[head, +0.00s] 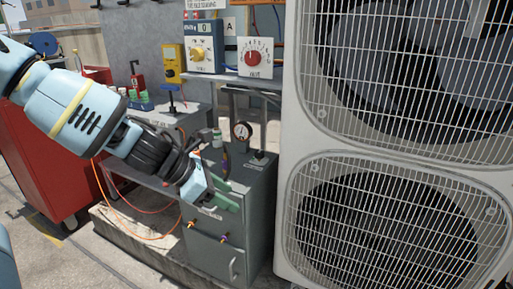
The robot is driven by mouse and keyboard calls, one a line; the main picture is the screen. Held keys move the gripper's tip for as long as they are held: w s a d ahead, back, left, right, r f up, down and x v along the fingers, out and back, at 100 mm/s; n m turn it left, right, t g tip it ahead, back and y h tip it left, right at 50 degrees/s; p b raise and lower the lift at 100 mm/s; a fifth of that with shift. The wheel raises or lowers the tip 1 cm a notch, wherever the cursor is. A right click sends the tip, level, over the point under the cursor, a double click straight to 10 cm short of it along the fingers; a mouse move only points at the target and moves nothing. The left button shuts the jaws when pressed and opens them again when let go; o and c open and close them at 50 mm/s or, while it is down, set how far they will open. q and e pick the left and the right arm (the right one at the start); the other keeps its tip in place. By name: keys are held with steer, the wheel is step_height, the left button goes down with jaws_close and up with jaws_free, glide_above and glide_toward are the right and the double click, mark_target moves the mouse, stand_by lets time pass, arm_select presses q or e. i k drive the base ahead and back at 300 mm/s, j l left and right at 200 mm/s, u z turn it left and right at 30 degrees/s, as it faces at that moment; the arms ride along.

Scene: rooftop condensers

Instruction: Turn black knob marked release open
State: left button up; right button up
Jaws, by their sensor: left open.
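A small black knob (259,154) stands on top of the grey cabinet (252,215), at its right rear, with a pale label in front of it. The label is too small to read, so I cannot tell if it says release. My left gripper (213,189) comes in from the left. It is open, over the front left part of the cabinet top, left of and apart from the black knob. It hides part of the cabinet top and whatever lies behind it. My right gripper is not in view.
A large condenser unit (397,150) blocks the right side. A shelf above holds a box with a red dial (253,58) and one with a yellow dial (199,53). A red cabinet (45,150) stands left; orange hoses hang below.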

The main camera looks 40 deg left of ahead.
mark_target(259, 153)
steer(key=i+j, duration=0.75)
steer(key=j, duration=0.1)
